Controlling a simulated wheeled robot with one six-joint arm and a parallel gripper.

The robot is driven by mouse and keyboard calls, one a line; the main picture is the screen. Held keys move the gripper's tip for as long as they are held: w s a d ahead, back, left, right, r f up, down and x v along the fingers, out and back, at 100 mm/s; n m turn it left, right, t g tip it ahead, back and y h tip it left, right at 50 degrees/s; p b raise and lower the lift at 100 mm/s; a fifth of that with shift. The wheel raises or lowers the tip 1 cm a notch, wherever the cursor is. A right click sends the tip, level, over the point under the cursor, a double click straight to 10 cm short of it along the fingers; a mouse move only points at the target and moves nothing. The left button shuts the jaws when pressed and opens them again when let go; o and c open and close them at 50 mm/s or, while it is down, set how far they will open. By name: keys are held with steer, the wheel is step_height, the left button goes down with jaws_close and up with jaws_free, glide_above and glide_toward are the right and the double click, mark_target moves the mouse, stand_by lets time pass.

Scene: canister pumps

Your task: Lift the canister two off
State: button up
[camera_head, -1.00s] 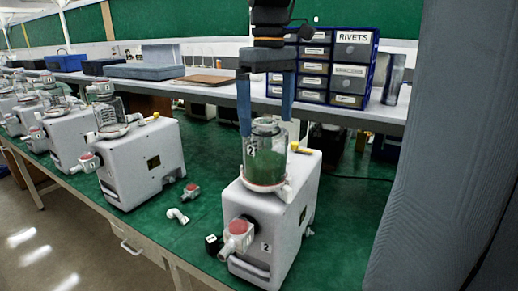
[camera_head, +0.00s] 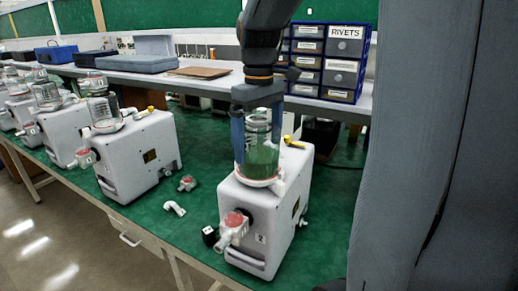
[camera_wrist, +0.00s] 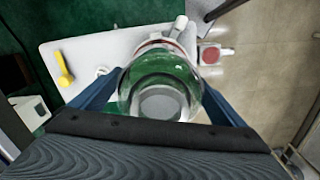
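Canister two (camera_head: 262,157) is a clear jar with green showing through it, upright on the white pump unit labelled 2 (camera_head: 262,215). My gripper (camera_head: 258,150) has come down over it from above, with one blue finger on each side of the jar. In the wrist view the round top of canister two (camera_wrist: 160,98) lies between the two fingers (camera_wrist: 162,88). The fingers look open around the jar; whether either one touches it is hard to tell. The jar still sits on its pump's red-rimmed seat.
A pump labelled 1 (camera_head: 140,160) with its own jar stands to the left, with more pumps beyond. A white elbow fitting (camera_head: 175,208) and a small valve (camera_head: 187,183) lie on the green bench between. A drawer cabinet marked RIVETS (camera_head: 330,62) stands on the shelf behind.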

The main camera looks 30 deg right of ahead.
steer(key=c, duration=1.1)
steer(key=shift+r, duration=0.1)
steer(key=shift+c, duration=0.2)
